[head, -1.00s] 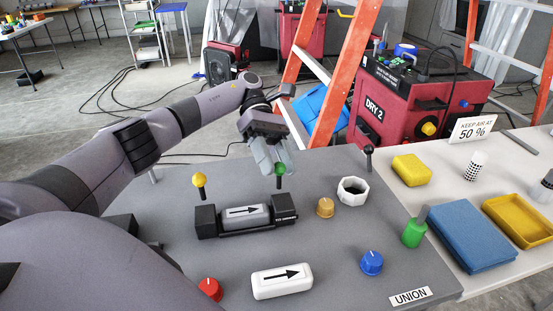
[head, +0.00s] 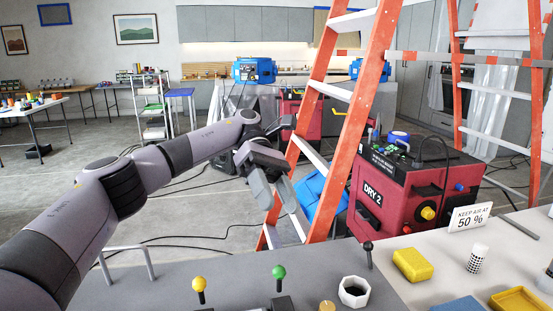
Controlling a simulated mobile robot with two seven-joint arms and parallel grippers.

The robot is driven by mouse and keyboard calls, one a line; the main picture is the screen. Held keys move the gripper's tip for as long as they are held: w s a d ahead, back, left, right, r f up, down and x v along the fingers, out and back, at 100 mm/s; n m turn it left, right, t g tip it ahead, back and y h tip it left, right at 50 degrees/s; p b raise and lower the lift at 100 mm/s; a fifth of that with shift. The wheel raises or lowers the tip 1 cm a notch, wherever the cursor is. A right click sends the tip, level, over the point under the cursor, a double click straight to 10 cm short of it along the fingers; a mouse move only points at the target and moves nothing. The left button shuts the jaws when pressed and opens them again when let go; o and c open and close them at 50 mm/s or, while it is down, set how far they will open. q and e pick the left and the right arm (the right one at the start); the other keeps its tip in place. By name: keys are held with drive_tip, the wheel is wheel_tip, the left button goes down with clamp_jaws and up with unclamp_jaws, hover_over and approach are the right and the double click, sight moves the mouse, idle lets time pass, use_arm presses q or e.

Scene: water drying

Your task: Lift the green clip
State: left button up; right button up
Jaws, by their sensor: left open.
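The green clip shows as a green round knob (head: 279,272) on a dark stem at the bottom middle of the head view. It stands upright above the dark holder (head: 283,302), which is mostly cut off by the lower edge. My left gripper (head: 281,204) is above the green knob in the picture, apart from it. Its fingers point down, open, with nothing seen between them. A similar yellow knob (head: 199,284) on a dark stem stands to the left. My right gripper is out of view.
A white ring-shaped nut (head: 354,291) and a dark knobbed pin (head: 368,253) stand to the right on the grey table (head: 180,280). A yellow block (head: 413,264) lies on the pale table. An orange ladder (head: 350,110) and a red dryer (head: 400,190) stand behind.

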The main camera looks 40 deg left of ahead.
use_arm(q)
wheel_tip(320, 180, up, 5)
drive_tip(key=shift+f+p, duration=0.1)
drive_tip(key=shift+p, duration=0.85)
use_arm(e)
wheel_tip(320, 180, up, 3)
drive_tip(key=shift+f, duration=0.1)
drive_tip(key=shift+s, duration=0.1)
